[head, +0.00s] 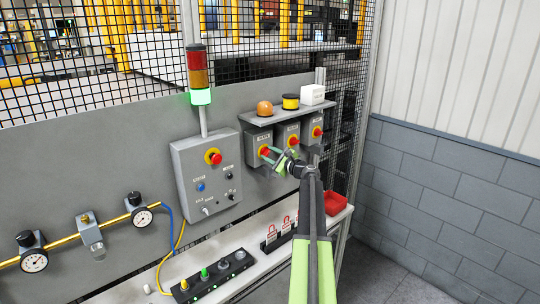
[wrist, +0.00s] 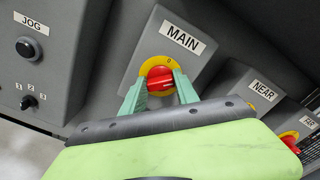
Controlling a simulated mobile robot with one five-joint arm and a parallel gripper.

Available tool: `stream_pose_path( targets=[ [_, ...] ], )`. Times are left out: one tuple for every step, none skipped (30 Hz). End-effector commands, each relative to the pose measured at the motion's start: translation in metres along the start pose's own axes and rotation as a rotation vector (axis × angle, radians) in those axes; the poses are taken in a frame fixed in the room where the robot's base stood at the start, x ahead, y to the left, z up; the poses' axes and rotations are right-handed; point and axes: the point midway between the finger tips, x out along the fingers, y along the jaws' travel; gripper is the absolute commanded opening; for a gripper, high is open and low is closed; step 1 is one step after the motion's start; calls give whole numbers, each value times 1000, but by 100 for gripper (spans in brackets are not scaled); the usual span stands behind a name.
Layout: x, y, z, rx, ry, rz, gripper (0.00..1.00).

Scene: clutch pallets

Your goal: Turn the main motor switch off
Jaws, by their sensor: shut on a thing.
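The MAIN switch is a grey box with a red knob (wrist: 160,80) on a yellow plate (wrist: 160,62) marked 0 at the top. Its MAIN label (wrist: 181,37) is above the knob. In the head view it is the leftmost of three switch boxes under a shelf, with its red knob (head: 264,151) at the arm's end. My gripper (wrist: 160,87) has one green finger on each side of the knob and is shut on it. The knob's handle lies roughly crosswise in the wrist view. Its lower part is hidden by the gripper.
The NEAR (wrist: 261,89) and FAR (wrist: 308,123) switches stand close on the right. A control box (head: 207,180) with a red button is on the left. A signal tower (head: 200,75) shows green.

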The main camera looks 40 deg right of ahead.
Motion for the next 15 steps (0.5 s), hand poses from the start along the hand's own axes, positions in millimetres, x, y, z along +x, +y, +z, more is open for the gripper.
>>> stream_pose_path(
  targets=[
    [1,-1,0,-40,-1,-4,0],
    [1,-1,0,-68,-1,-4,0],
    [1,-1,0,-106,-1,-4,0],
    [1,-1,0,-135,-1,-4,0],
    [1,-1,0,-163,-1,-4,0],
    [1,0,0,-201,-1,-4,0],
    [1,0,0,-229,-1,-4,0],
    [1,0,0,-258,-1,-4,0],
    [1,0,0,-296,-1,-4,0],
    [1,0,0,-324,-1,-4,0],
    [1,0,0,-352,-1,-4,0],
    [1,0,0,-390,0,-4,0],
    [1,0,0,-417,0,-5,0],
    [1,0,0,-445,0,-5,0],
    [1,0,0,-480,0,-5,0]
  ],
)
